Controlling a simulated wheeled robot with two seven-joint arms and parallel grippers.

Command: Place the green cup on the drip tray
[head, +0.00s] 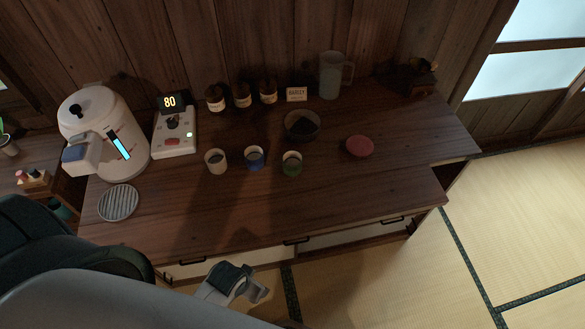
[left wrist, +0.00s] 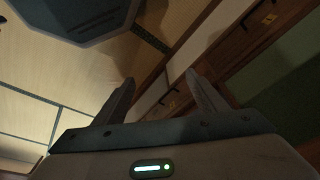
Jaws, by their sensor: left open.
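The green cup (head: 291,164) stands upright on the wooden counter, at the right end of a row with a white cup (head: 215,161) and a blue cup (head: 254,158). The drip tray (head: 118,202) is a round grey slatted disc on the counter, in front of the water dispenser; nothing stands on it. My left gripper (head: 238,286) is in front of the counter's front edge, well apart from the cups. In the left wrist view its two fingers (left wrist: 162,95) are spread with nothing between them. My right gripper is not in view.
The white dispenser (head: 105,135) stands at the left, beside a control box (head: 175,132) reading 80. Behind the cups are several jars (head: 242,96), a sign (head: 297,94), a pitcher (head: 333,76) and a dark bowl (head: 301,125). A red lid-like disc (head: 359,147) lies right. The counter's front strip is clear.

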